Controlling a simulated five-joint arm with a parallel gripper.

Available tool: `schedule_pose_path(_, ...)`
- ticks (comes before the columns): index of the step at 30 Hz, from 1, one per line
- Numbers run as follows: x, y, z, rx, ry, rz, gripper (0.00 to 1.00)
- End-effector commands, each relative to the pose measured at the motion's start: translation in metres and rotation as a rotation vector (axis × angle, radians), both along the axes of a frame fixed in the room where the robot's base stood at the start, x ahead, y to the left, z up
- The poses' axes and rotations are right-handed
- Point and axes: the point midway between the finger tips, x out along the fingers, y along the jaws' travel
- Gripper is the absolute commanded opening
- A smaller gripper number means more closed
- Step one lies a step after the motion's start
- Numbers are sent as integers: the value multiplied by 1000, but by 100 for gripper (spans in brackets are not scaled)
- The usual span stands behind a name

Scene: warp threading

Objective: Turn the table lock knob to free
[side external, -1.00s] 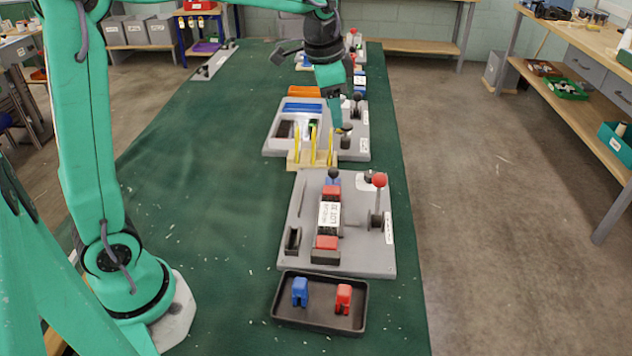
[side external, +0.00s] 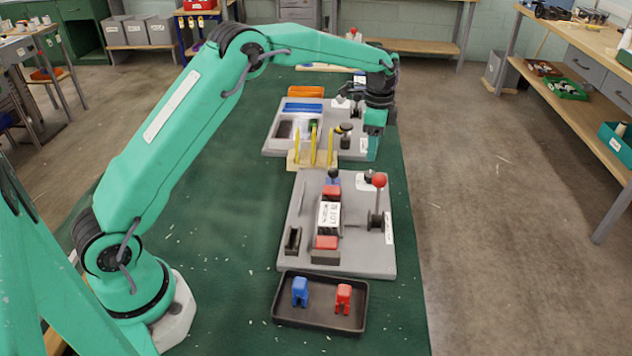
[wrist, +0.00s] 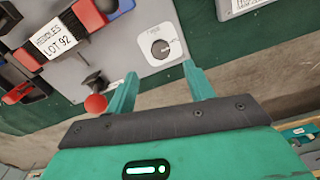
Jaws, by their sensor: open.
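The table lock knob (wrist: 160,48) is a dark round knob on a white plate at the corner of a grey board (wrist: 187,70). The print beside it is too small to read, so I cannot tell its setting. In the side view the plate (side external: 362,184) shows partly behind a red ball-topped lever (side external: 380,180). My gripper (wrist: 160,72) is open and empty, and the knob appears between and just beyond its fingertips in the wrist view. In the side view my gripper (side external: 373,153) hangs beyond the knob, beside the far board's right edge.
The red lever ball (wrist: 96,103) is close to my left finger in the wrist view. A heddles block with a white label (side external: 329,215) stands on the board. A black tray (side external: 320,318) holds a blue and a red piece. Yellow posts (side external: 313,145) stand by the far board (side external: 270,150).

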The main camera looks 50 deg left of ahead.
Motion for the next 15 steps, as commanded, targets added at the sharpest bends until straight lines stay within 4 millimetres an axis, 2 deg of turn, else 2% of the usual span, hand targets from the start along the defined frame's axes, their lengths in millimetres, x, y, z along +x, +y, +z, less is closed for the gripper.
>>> schedule_pose_path(10,1,0,-6,-1,4,-7,53)
schedule_pose_path(15,1,0,-17,0,5,-7,53)
